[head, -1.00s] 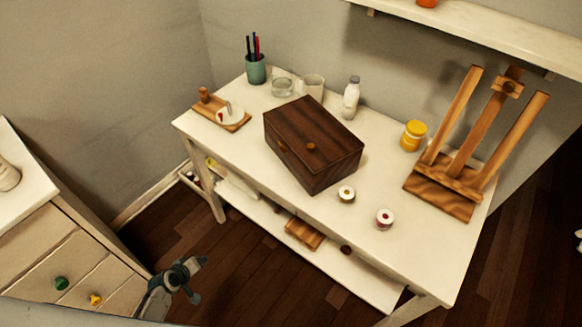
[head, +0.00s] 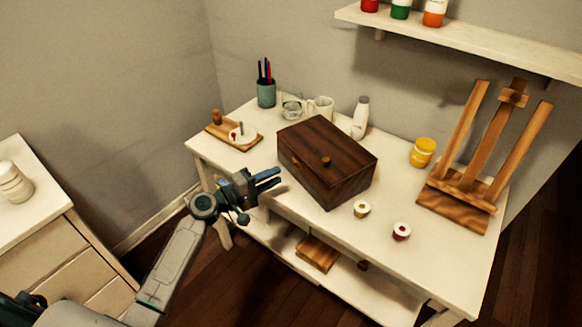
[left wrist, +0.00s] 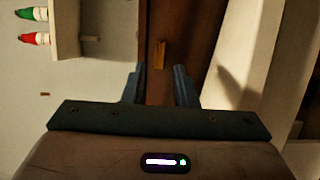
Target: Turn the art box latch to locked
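The dark wooden art box (head: 340,170) stands closed on the white table. A small round knob (head: 326,161) is on its lid, and a small tan piece that looks like the latch (head: 295,161) is on its front left face. My left gripper (head: 272,178) is just left of that face, fingers pointing at the box, apart from it. In the left wrist view its fingers (left wrist: 161,82) are open and empty. The box (left wrist: 180,45) lies ahead there, with a tan latch-like piece (left wrist: 159,54) beyond the fingertips. I cannot tell which way the latch is turned. My right gripper is out of view.
A palette board (head: 233,132) lies left of the box.

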